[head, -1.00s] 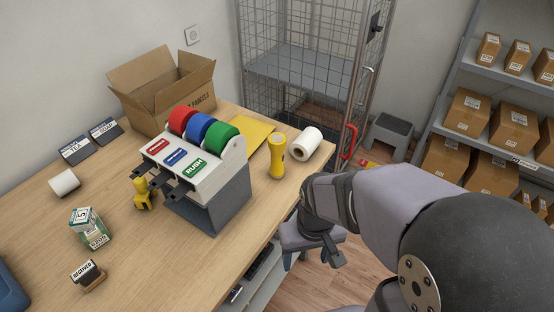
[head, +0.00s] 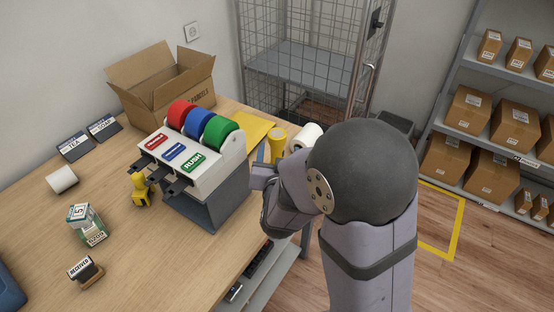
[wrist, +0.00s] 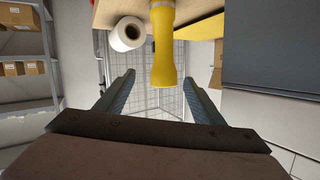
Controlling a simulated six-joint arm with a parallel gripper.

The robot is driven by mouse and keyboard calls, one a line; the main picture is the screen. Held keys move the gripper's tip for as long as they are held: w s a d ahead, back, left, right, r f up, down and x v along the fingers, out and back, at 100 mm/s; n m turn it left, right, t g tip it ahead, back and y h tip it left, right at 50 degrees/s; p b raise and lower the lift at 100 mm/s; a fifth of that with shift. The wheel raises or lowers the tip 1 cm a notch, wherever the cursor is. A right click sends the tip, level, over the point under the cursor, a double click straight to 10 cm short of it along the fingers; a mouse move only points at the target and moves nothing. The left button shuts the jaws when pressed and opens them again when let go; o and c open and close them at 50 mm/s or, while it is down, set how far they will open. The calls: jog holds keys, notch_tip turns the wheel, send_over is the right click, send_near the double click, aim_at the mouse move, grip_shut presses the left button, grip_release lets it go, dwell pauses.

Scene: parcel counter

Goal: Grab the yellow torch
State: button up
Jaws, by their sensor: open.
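The yellow torch (head: 277,140) stands upright on the counter, right of the tape dispenser. Its lower part is hidden behind my arm in the head view. In the wrist view the torch (wrist: 162,50) is at the top middle, ahead of my gripper (wrist: 160,82). Its near end shows between the lines of the two fingertips. My gripper is open, with nothing held.
A white paper roll (head: 305,138) lies close to the torch's right. The dispenser (head: 222,185) with red, blue and green rolls stands at its left. A yellow envelope (head: 245,131) lies behind. A wire cage (head: 300,50) stands beyond the counter.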

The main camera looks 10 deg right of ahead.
aim_at(277, 146)
jog(key=shift+w+d+f+n+t+b, duration=0.1)
jog(key=shift+w+f+n+t+b, duration=0.3)
jog(key=shift+w+t+b, duration=0.15)
jog(key=shift+w+d+f+n+t+b, duration=0.1)
jog(key=shift+w+f+n+t+b, duration=0.3)
jog(key=shift+w, duration=0.2)
jog(key=shift+w+f+n+t+y+b, duration=0.15)
jog(key=shift+w+n+t+y+b, duration=0.35)
jog(key=shift+w+t+b, duration=0.1)
jog(key=shift+a, duration=0.15)
jog(key=shift+w, duration=0.35)
jog(key=shift+w+p, duration=0.4)
jog(key=shift+w, duration=0.4)
jog(key=shift+w+d+r+p, duration=0.3)
jog(key=shift+w+p, duration=0.1)
jog(key=shift+w, duration=0.1)
jog(key=shift+w+d+p, duration=0.15)
jog(key=shift+w+p, duration=0.25)
jog(key=shift+w, duration=0.65)
jog(key=shift+w+d+p, duration=0.15)
jog(key=shift+w+p, duration=0.25)
jog(key=shift+w, duration=0.6)
